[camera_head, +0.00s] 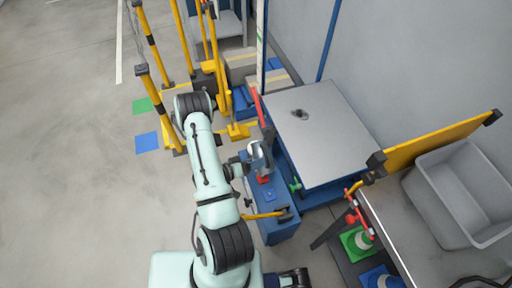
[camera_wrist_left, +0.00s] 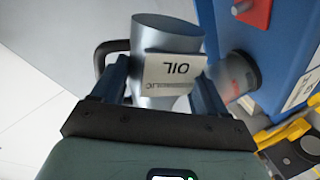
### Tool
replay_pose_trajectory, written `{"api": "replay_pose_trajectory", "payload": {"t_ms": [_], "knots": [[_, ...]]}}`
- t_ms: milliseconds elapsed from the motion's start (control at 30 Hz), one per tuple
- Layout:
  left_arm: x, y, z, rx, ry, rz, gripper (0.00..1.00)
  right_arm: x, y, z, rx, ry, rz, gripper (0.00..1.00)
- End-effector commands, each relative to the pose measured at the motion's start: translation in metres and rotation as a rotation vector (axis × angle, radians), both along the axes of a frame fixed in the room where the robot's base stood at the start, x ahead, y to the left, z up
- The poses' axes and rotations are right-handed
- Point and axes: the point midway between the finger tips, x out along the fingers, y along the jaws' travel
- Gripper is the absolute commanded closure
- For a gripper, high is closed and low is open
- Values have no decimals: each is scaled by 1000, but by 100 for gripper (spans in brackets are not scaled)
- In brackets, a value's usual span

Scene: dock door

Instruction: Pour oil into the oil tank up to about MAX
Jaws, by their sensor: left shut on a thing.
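A silver metal jug (camera_wrist_left: 168,35) with a white OIL label (camera_wrist_left: 172,70) and a dark handle is in my left gripper (camera_wrist_left: 165,95). The fingers sit on both sides of it. In the head view the jug (camera_head: 256,153) is close above the end of a blue unit (camera_head: 282,228), near a red part (camera_head: 263,180). In the wrist view a clear round vessel (camera_wrist_left: 237,74), perhaps the oil tank, sits beside the jug against the blue unit. Its level and MAX mark cannot be read, and no oil stream can be made out.
A grey-topped blue lift table (camera_head: 318,130) stands right of the jug. Yellow posts (camera_head: 155,95) stand at the back left. A bench with a grey bin (camera_head: 462,195) and a yellow rail (camera_head: 435,143) is at the right.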

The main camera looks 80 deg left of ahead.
Motion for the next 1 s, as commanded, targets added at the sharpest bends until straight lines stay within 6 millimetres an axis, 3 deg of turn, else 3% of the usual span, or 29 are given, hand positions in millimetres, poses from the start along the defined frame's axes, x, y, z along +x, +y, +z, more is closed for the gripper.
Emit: {"api": "replay_pose_trajectory", "payload": {"t_ms": [300,833,1000], "knots": [[0,1,-3,-157,-40,-1,66,15,-7,-13,-19,-39,-16,43],[0,4,11,-296,-76,-1,66,14,-7,-12,-18,-38,-16,43],[-1,5,12,-324,-83,-1,66,4,-2,-3,-5,-12,-5,43]]}}
